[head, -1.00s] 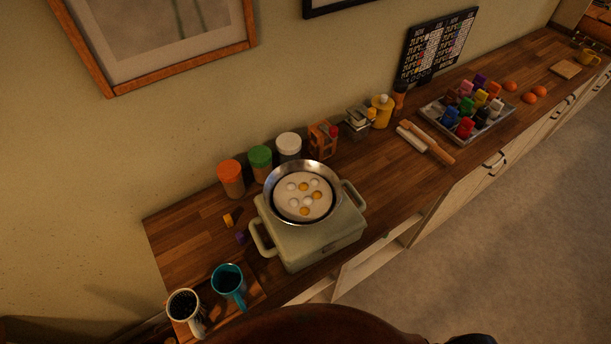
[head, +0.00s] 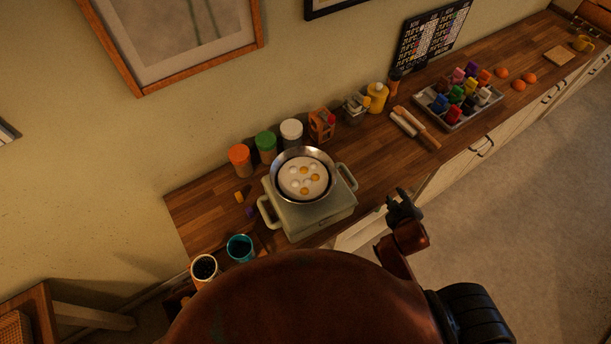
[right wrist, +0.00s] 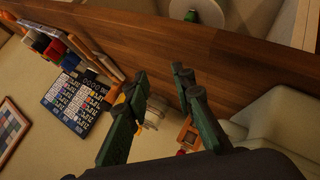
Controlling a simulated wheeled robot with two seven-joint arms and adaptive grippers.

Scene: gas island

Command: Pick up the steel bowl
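The steel bowl (head: 302,152) is round with a shiny rim. It sits upright on the pale green two-handled box (head: 313,215) on the counter, with several white and yellow egg-like pieces in it. My right gripper (head: 403,204) is in front of the counter, right of the bowl and apart from it. In the right wrist view the fingers of my right gripper (right wrist: 163,78) are spread, with nothing between them. I cannot make out the bowl in that view. My left gripper is not in view.
Orange, green and white-lidded jars (head: 265,146) stand behind the bowl. A white mug (head: 204,268) and a teal mug (head: 240,248) are at the left. A rolling pin (head: 417,128) and a tray of coloured bottles (head: 436,117) lie right. The counter (head: 378,162) right of the box is clear.

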